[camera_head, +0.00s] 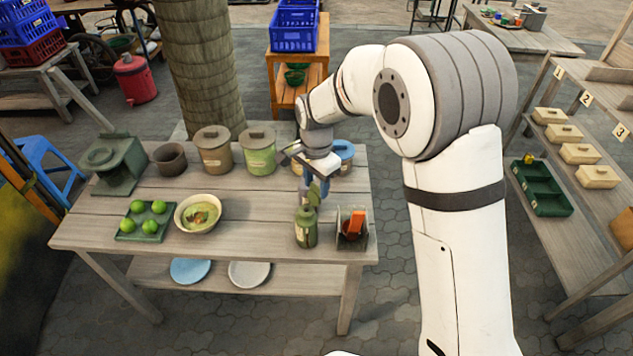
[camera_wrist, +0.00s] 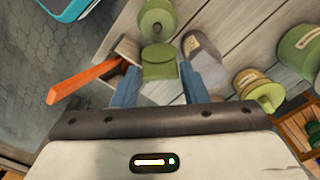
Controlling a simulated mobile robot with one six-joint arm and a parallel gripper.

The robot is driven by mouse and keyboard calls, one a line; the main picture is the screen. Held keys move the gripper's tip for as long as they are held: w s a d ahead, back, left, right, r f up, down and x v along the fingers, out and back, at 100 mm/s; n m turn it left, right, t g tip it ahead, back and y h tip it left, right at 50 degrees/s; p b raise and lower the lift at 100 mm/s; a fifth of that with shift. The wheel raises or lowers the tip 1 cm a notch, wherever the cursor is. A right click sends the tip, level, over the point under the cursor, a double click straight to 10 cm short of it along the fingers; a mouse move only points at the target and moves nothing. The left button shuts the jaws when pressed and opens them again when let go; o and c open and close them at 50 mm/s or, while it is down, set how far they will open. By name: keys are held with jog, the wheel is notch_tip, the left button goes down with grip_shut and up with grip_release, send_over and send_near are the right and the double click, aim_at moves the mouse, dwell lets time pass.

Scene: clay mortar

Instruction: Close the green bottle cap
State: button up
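A small green bottle (camera_head: 306,231) with a pale label stands upright at the front right of the wooden table. It also shows at the top of the wrist view (camera_wrist: 157,18). My gripper (camera_head: 314,189) is just above it, pointing down. A green piece, apparently the cap (camera_wrist: 159,62), sits between the two blue fingers in the wrist view. The fingers (camera_wrist: 160,76) are spread on either side of it. The frames do not show clearly whether they touch it, or whether it is joined to the bottle.
A holder with an orange-handled tool (camera_head: 356,223) stands close right of the bottle. A bowl (camera_head: 198,213), a tray of green fruit (camera_head: 145,227) and lidded canisters (camera_head: 257,157) are on the table (camera_head: 255,222). The table between bowl and bottle is clear.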

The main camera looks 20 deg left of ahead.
grip_shut()
